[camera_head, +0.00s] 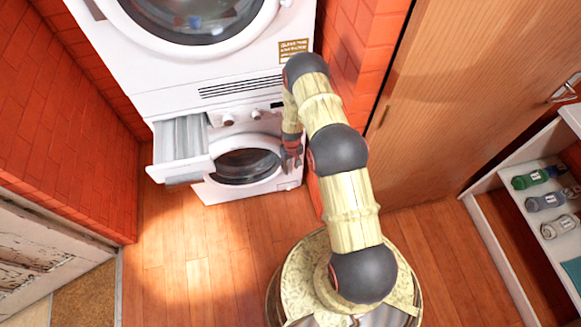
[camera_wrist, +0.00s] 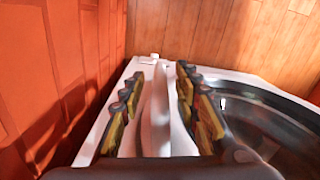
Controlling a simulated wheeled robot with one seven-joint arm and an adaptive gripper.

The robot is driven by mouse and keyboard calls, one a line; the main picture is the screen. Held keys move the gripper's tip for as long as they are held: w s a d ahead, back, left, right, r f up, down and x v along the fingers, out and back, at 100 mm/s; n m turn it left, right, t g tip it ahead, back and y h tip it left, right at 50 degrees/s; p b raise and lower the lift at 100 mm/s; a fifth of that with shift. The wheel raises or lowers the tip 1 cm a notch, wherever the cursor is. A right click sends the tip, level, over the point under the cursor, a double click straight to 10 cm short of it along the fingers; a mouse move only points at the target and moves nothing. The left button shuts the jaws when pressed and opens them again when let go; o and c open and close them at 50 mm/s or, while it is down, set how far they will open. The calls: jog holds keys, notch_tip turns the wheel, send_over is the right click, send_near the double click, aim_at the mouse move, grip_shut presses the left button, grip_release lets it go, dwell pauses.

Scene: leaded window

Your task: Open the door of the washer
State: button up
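The washer (camera_head: 226,190) is the lower white machine in the head view. Its round door (camera_head: 245,166), with dark glass, looks closed. My gripper (camera_head: 291,160) is at the right edge of the door, pointing down. In the wrist view my gripper (camera_wrist: 158,76) has its two fingers apart, with a narrow white ridge (camera_wrist: 157,112) of the washer front between them. I cannot tell whether either finger touches it. The dark glass of the door (camera_wrist: 275,112) is just right of the right finger. The arm and gripper hide part of the washer's right side.
A drawer (camera_head: 180,150) stands pulled out at the washer's upper left. Another white machine (camera_head: 225,70) sits above. A red brick wall (camera_wrist: 60,70) is close to my gripper's left in the wrist view. Wooden floor (camera_head: 175,250) is clear before the washer; a shelf (camera_head: 485,210) stands right.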

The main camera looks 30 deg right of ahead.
jog(key=c, duration=0.3)
jog(key=c, duration=0.4)
grip_shut()
